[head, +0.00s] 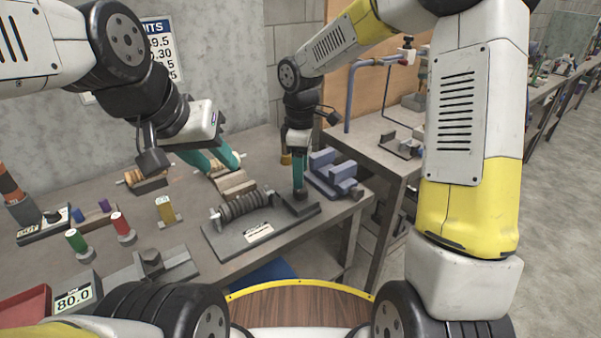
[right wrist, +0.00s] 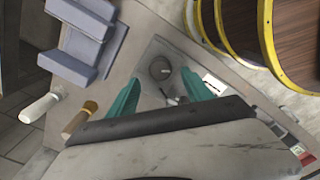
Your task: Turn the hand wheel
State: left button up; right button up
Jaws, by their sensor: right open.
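A dark round knob, which looks like the hand wheel (right wrist: 160,68), sits on a grey square plate (right wrist: 142,52) in the right wrist view. A small handle or pin shows just below it. My right gripper (head: 298,190) points straight down over it; its teal fingers (right wrist: 163,80) are open, one on each side of the knob, and I cannot tell whether they touch it. In the head view the fingers mostly hide the wheel. My left gripper (head: 226,167) is open and empty above a wooden block (head: 235,185) further left.
A ribbed dark roll (head: 245,206) lies on a grey base plate (head: 222,242) left of my right gripper. A blue-grey vise-like block (head: 335,172) stands close on its right.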

aim_at(301, 192)
notch_tip(301, 192, down, 5)
jog(key=shift+f, duration=0.1)
dwell(0.3)
grip_shut()
jog(key=shift+m, duration=0.4)
jog(key=m, duration=0.3)
jog(key=shift+m, duration=2)
